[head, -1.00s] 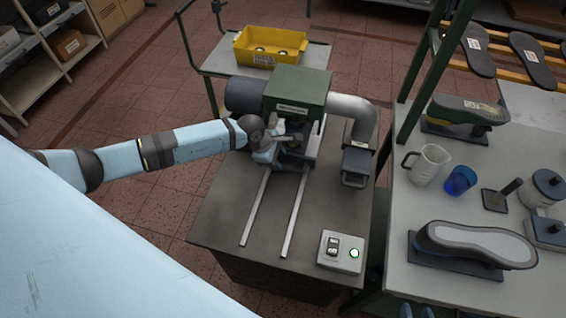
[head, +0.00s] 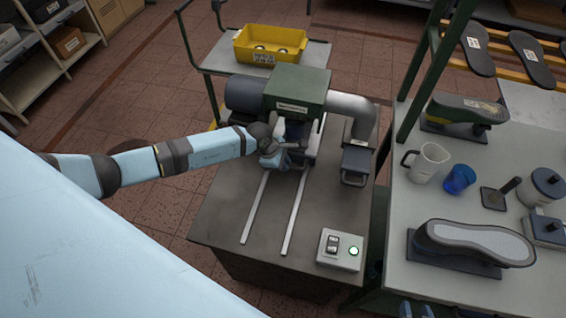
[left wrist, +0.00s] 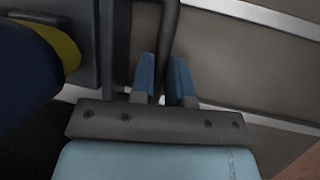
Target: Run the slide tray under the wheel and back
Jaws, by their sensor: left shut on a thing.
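The machine with the green housing (head: 297,88) stands on a grey bench, its two pale rails (head: 295,212) running toward the front. The slide tray sits on the rails below the housing, mostly hidden by my left gripper and the machine. My left gripper (head: 290,158) is at the tray's front side; in the left wrist view its blue fingers (left wrist: 164,80) are shut on a thin dark bar (left wrist: 169,40), apparently the tray's handle. The wheel cannot be made out clearly under the housing. Two blue tips at the bottom edge look like my right gripper (head: 416,310), mostly cut off.
A switch box (head: 341,250) with a lit green button stands at the bench's front right. A grey duct (head: 352,108) curves down beside the housing. A yellow bin (head: 270,44) stands on a cart behind. The right table holds a jug (head: 429,163), blue cup (head: 460,179) and shoe lasts.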

